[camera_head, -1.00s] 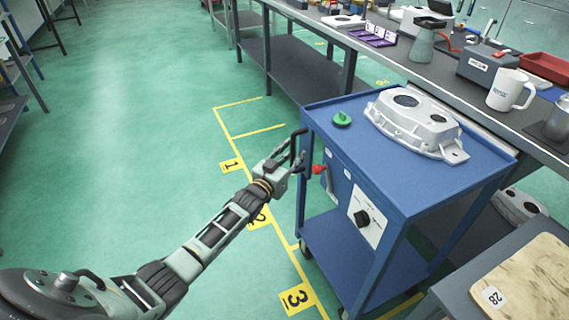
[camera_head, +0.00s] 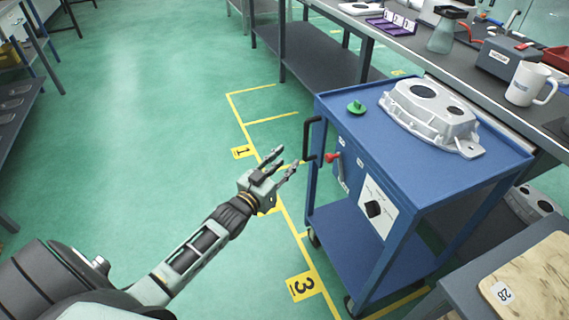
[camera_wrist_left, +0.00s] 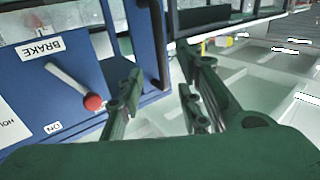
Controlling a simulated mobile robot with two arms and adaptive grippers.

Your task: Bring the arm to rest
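My left gripper (camera_head: 279,164) is open and empty, in the air to the left of the blue cart (camera_head: 362,230). Its fingers are spread and apart from the cart's black handle (camera_head: 309,138). In the left wrist view the open fingers (camera_wrist_left: 158,98) show with nothing between them. The brake lever with its red knob (camera_wrist_left: 93,102) is on the cart side panel, left of the fingers; the knob also shows in the head view (camera_head: 332,157). My right gripper is in neither view.
A wooden board (camera_head: 537,282) lies at lower right. The green floor (camera_head: 140,130) at left is clear.

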